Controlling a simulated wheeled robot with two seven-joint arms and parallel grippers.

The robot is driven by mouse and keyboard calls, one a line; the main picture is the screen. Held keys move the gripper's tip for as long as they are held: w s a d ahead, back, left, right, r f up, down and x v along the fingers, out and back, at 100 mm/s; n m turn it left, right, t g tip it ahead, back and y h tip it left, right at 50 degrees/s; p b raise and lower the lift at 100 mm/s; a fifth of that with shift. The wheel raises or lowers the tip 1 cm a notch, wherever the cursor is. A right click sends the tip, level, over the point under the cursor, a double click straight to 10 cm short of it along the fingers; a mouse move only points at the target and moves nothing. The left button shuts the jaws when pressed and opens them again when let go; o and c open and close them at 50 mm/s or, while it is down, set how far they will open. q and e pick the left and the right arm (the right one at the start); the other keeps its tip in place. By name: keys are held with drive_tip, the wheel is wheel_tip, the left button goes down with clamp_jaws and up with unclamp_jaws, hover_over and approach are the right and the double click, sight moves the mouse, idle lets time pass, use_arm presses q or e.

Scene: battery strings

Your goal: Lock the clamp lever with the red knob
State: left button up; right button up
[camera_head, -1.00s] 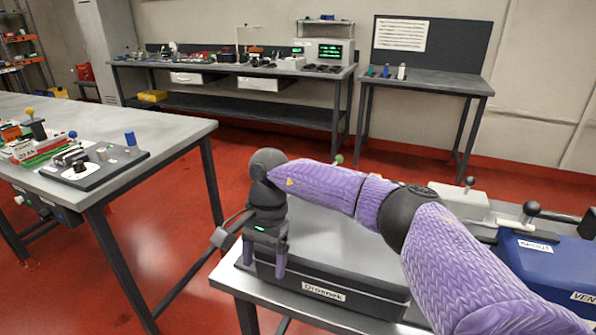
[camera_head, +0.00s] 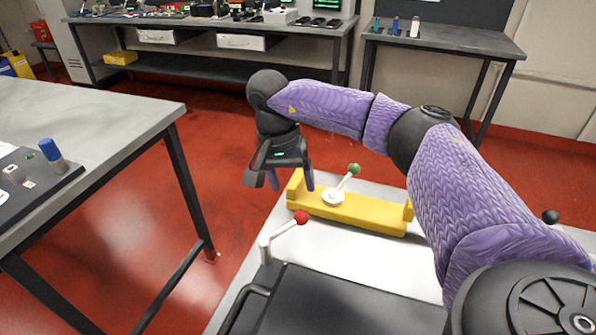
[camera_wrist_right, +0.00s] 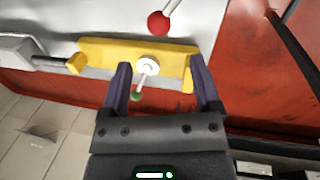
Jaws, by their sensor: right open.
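The red knob (camera_head: 302,217) tops a slanted light metal lever (camera_head: 283,232), rising from a post at the back-left corner of a dark case on the near table. The lever leans up to the right. My right gripper (camera_head: 291,184) is open and empty, with its fingers pointing down, behind and above the red knob and apart from it. In the right wrist view the red knob (camera_wrist_right: 158,22) is at the top, beyond the fingertips (camera_wrist_right: 160,66) of the gripper. My left gripper is not in view.
A yellow fixture (camera_head: 345,212) with a green-knobbed lever (camera_head: 354,169) lies just behind the red knob, close to my right gripper. The green knob also shows between the fingers in the wrist view (camera_wrist_right: 136,96). Another table (camera_head: 110,110) stands at left, with red floor between.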

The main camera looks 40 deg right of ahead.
sight(300, 212)
drive_tip(key=f, duration=0.2)
drive_tip(key=s+f+b, duration=0.1)
drive_tip(key=f, duration=0.2)
drive_tip(key=f+b, duration=0.1)
drive_tip(key=f, duration=0.1)
drive_tip(key=shift+s+d+f, duration=0.25)
drive_tip(key=shift+d+f, duration=0.05)
drive_tip(key=shift+f, duration=0.35)
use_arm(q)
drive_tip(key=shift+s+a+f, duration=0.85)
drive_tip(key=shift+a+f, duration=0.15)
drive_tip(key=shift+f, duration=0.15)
use_arm(e)
drive_tip(key=c, duration=0.7)
clamp_jaws()
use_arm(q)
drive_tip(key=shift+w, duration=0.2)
use_arm(e)
drive_tip(key=shift+r, duration=0.1)
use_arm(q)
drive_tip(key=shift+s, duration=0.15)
